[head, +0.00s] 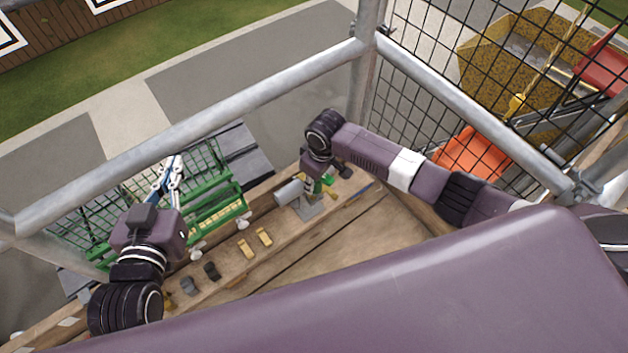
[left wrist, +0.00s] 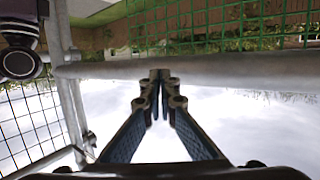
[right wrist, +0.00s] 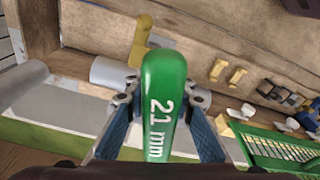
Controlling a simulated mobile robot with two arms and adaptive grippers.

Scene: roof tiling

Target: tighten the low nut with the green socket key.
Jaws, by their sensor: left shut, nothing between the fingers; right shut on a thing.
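The green socket key (right wrist: 163,100), marked "21 mm", is between the fingers of my right gripper (right wrist: 160,92), which is shut on it. In the head view only a small green part of it (head: 328,180) shows below my right wrist. A grey metal cylinder (head: 289,192) lies beside it on the wooden ledge, above a grey plate (head: 309,209). I cannot make out the low nut in any view; the key's lower end is hidden. My left gripper (head: 177,162) is shut and empty, above the green rack; its fingertips meet in the left wrist view (left wrist: 160,76).
Yellow blocks (head: 255,243) and dark clips (head: 211,270) stand along the wooden ledge (head: 235,272). A green rack (head: 215,210) hangs outside it. Metal rails (head: 230,122) and wire mesh (head: 430,110) surround the platform. A yellow piece (right wrist: 140,42) lies near the key.

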